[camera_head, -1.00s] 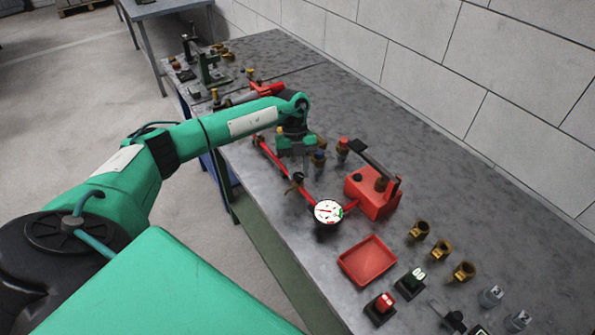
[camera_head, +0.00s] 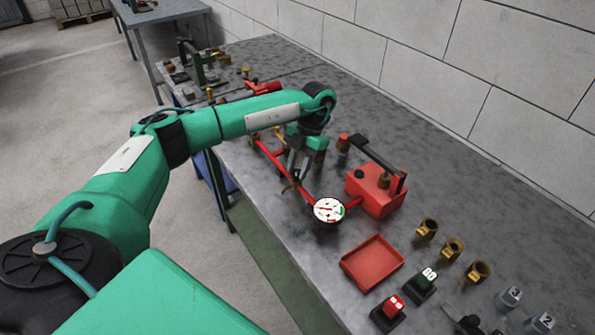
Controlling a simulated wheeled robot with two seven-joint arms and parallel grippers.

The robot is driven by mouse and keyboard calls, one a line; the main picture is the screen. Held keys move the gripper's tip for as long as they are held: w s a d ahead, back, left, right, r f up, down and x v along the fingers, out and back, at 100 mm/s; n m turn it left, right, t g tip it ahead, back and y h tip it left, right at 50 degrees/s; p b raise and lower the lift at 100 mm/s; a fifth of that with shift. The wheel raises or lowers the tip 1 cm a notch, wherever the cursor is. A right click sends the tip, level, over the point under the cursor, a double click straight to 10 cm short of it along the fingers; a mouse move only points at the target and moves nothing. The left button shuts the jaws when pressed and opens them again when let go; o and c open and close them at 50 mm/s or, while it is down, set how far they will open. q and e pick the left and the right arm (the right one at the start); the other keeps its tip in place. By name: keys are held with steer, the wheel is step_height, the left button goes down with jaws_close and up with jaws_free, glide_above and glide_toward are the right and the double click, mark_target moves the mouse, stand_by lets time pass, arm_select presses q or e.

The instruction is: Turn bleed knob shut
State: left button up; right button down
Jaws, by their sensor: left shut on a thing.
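A red pipe (camera_head: 270,156) runs along the bench to a round white-faced gauge (camera_head: 328,210). A small brass and dark fitting (camera_head: 291,187) sits on the pipe between its far end and the gauge. My left gripper (camera_head: 294,172) points down over this fitting, its grey fingers shut on the bleed knob there. The knob itself is hidden between the fingers. A red pump box (camera_head: 372,195) with a black lever stands right of the gauge. My right gripper is not in view.
A red tray (camera_head: 371,262) lies in front of the gauge. The wall (camera_head: 470,90) bounds the bench behind.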

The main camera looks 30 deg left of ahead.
arm_select(q)
steer(key=shift+f+m+y, duration=0.1)
steer(key=shift+m+y, duration=0.2)
steer(key=shift+m, duration=0.2)
steer(key=shift+d+m+y+b, duration=0.1)
steer(key=shift+m+y+b, duration=0.2)
steer(key=shift+m+b, duration=0.6)
steer(key=m+t+y+b, duration=0.1)
steer(key=m+b, duration=0.1)
steer(key=m, duration=0.1)
steer(key=shift+d+m, duration=0.1)
steer(key=shift+m, duration=0.2)
steer(key=m+t+b, duration=0.1)
steer(key=m, duration=0.2)
steer(key=shift+s+d+y+b, duration=0.1)
steer(key=shift+s+y+b, duration=0.05)
steer(key=shift+y+b, duration=0.2)
steer(key=shift+m+t+y+b, duration=0.25)
steer(key=shift+m+t+b, duration=0.15)
steer(key=shift+m, duration=0.8)
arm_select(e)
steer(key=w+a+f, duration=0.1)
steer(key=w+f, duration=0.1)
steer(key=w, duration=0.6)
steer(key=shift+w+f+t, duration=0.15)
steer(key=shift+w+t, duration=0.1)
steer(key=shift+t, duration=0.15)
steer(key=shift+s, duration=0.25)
